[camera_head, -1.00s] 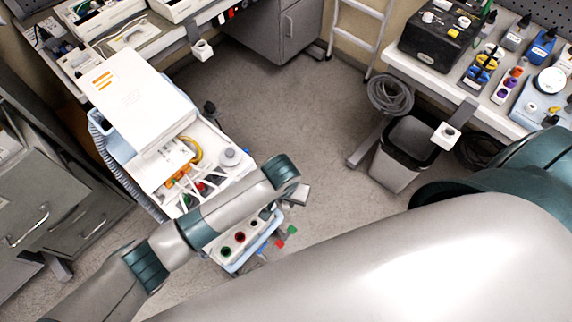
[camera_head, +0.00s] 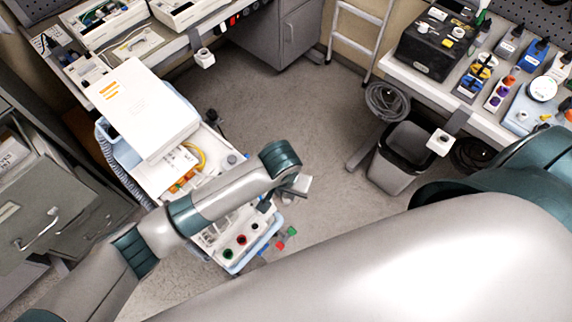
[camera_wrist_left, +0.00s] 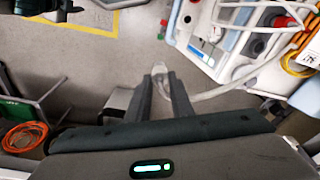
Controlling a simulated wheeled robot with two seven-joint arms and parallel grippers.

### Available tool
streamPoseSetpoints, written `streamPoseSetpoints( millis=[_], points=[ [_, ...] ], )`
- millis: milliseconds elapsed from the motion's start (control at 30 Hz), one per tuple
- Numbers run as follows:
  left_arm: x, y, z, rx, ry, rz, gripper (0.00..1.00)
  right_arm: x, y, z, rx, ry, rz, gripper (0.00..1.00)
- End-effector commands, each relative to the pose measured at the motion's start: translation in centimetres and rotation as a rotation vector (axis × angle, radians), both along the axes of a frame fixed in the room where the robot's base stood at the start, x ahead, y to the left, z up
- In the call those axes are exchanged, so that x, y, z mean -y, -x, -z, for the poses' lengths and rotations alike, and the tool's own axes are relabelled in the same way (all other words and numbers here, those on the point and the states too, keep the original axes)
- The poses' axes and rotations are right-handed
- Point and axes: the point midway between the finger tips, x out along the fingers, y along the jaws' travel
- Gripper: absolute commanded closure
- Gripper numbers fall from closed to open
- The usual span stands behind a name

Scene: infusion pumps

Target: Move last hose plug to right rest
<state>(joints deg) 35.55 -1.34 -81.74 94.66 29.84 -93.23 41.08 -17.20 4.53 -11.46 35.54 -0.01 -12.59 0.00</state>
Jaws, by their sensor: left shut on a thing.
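My left gripper (camera_head: 300,185) hangs in the open floor area just right of the cart in the head view. In the left wrist view its fingers (camera_wrist_left: 164,82) are closed on a pale hose plug (camera_wrist_left: 159,70), largely hidden between them. A whitish hose (camera_wrist_left: 215,92) runs from there to the right, toward the cart. A white rest with a hole (camera_head: 440,142) sticks out on a bracket from the right bench, well away from the gripper. A similar white rest (camera_head: 205,58) is on the back-left bench. My right gripper is not in view.
The cart (camera_head: 228,262) carries a white box (camera_head: 143,105), coloured sockets and cables. A grey bin (camera_head: 402,160) stands under the right bench (camera_head: 398,72), with a coiled cable (camera_head: 388,100) above it. The floor (camera_head: 290,115) between the cart and bin is clear.

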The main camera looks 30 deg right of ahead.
Motion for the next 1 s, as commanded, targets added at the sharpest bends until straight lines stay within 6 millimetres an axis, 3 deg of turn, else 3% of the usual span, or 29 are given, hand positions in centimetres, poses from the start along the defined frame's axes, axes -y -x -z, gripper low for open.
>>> streamPoseSetpoints(
  millis=[33,1000],
  points=[
    [0.0,0.0,-0.8,0.001,0.001,0.001,1.00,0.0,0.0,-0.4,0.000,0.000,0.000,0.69],
    [-6.5,-7.4,-0.1,0.003,0.000,0.000,1.00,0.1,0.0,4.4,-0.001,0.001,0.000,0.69]
  ],
)
